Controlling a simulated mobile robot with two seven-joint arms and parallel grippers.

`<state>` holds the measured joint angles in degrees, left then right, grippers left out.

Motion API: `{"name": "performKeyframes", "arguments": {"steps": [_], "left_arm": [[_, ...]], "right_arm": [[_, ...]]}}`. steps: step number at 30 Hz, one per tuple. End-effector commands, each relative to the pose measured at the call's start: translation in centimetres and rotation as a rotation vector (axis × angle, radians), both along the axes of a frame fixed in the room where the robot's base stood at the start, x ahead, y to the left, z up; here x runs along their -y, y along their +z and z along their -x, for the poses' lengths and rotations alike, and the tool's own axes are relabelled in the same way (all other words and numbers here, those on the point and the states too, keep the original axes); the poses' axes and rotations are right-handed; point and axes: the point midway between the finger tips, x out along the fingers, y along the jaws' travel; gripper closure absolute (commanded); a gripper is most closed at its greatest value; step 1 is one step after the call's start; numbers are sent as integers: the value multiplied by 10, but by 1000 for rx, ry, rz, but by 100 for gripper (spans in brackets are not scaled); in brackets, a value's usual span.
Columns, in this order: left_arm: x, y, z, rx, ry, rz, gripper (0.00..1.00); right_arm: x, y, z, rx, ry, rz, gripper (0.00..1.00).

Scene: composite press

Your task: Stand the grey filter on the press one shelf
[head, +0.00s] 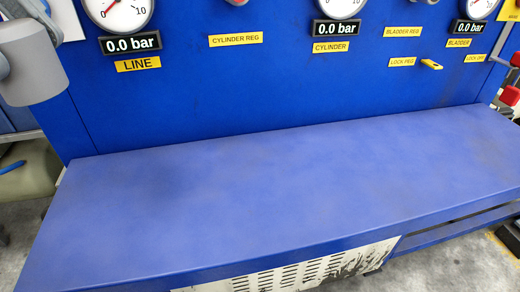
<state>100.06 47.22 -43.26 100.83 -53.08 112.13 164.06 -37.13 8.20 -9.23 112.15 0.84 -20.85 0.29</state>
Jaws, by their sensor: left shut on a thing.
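The grey filter (34,70), a plain grey cylinder, is at the upper left, raised in front of the blue panel's left edge. My left gripper (24,42) is shut on the filter; only dark grey parts of it show at the frame's left edge, and the rest is cut off. The press one shelf (270,195) is a wide, flat blue top below the gauge panel. It is bare, and the filter is above and left of it, apart from it. My right gripper is not in view.
The blue panel (250,95) rises behind the shelf, with gauges, 0.0 bar displays and yellow labels. A yellow peg (431,64) sticks out at its right. Red-handled parts (509,95) are at the right edge. A vented light panel (300,270) is below the shelf's front edge.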

Motion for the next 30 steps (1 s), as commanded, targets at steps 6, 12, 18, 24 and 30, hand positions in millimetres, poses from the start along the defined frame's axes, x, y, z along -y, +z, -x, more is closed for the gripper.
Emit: {"name": "performKeyframes", "arguments": {"steps": [6,12,18,24,30], "left_arm": [[0,1,1,-1,8,4,74],[-1,-19,0,-3,7,2,74],[-1,-73,1,-6,8,1,74],[-1,-125,1,-5,6,1,74],[-1,-153,1,-1,6,2,74]], "right_arm": [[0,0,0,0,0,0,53],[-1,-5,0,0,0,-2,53],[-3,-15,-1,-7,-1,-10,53],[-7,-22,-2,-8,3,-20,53],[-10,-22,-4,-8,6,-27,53]]}}
